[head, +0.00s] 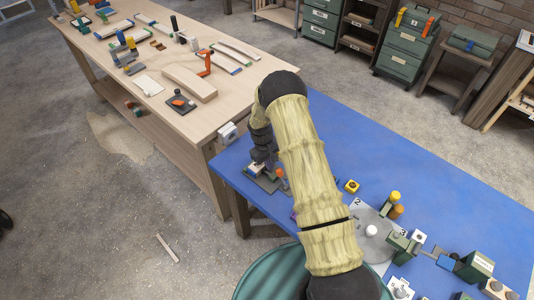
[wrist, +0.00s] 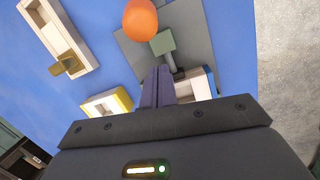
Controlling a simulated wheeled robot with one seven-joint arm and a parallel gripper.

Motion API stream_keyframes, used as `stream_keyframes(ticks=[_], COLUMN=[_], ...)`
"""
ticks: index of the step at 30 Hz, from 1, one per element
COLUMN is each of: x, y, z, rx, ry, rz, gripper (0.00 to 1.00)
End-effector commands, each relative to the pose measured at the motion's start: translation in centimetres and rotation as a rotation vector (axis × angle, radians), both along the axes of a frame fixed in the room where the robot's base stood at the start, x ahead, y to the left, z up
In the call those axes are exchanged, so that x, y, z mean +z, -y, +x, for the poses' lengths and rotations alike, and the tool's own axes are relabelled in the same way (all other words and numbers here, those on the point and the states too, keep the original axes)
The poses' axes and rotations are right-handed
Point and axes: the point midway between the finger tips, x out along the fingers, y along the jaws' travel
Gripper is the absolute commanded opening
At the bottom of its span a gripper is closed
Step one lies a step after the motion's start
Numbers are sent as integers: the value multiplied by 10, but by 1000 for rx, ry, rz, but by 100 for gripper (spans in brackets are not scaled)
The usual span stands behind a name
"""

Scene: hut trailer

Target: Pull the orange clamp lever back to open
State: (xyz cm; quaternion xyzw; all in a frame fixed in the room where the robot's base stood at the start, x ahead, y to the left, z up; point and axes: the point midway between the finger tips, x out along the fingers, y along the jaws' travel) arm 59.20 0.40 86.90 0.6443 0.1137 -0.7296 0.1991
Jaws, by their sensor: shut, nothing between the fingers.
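The orange lever knob (wrist: 140,19) shows at the top of the wrist view, over a grey base plate (wrist: 197,38) with a small grey-green block (wrist: 162,42) and a dark rod. In the head view the orange knob (head: 281,173) stands on the blue table beside my arm, and the clamp's plate is partly hidden. My gripper (wrist: 158,72) is shut and empty. Its fingertips lie just below the grey-green block in the picture, apart from the orange knob. I cannot tell whether they touch the block or rod.
A yellow-edged white block (wrist: 107,102) and a pale tray with a brown block (wrist: 66,63) lie left of my fingers in the wrist view.

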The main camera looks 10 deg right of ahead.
Motion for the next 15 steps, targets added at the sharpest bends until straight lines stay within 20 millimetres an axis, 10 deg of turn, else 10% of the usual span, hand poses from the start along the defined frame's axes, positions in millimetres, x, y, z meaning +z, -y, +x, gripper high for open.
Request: stream_keyframes(ticks=[15], x=[21], y=[13], z=[-31], rx=[0], ry=[1], rz=[0], gripper=[0])
